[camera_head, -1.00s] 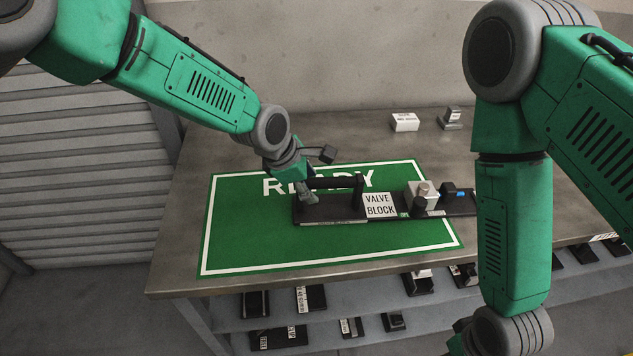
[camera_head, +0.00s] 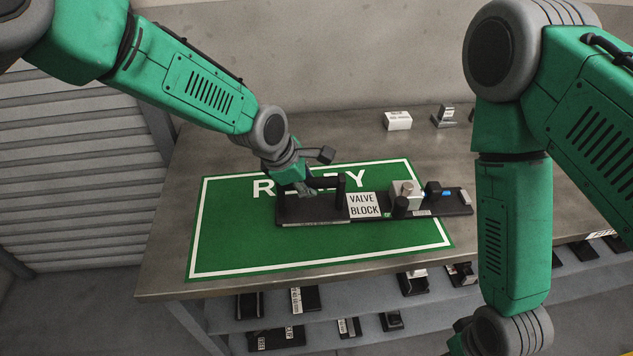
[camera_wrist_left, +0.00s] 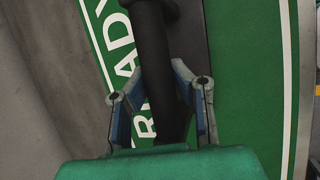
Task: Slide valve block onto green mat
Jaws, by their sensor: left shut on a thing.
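The valve block (camera_head: 404,192), metal and black parts with a white "VALVE BLOCK" label, is on a long black pallet (camera_head: 325,212) with a dark upright handle at its left end. The pallet lies mostly on the green mat (camera_head: 240,240); its right end crosses the mat's white border onto bare bench. My left gripper (camera_head: 303,188) is over the pallet's left end, shut on the dark handle bar. In the left wrist view the bar (camera_wrist_left: 160,70) runs between the fingers (camera_wrist_left: 160,105). My right arm stands at the right; its gripper is out of view.
The grey bench (camera_head: 170,260) carries a small white box (camera_head: 398,120) and a small grey part (camera_head: 444,116) at the back. A shelf below holds several black pallets. The front left of the mat is clear. My right arm hides part of the bench's right side.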

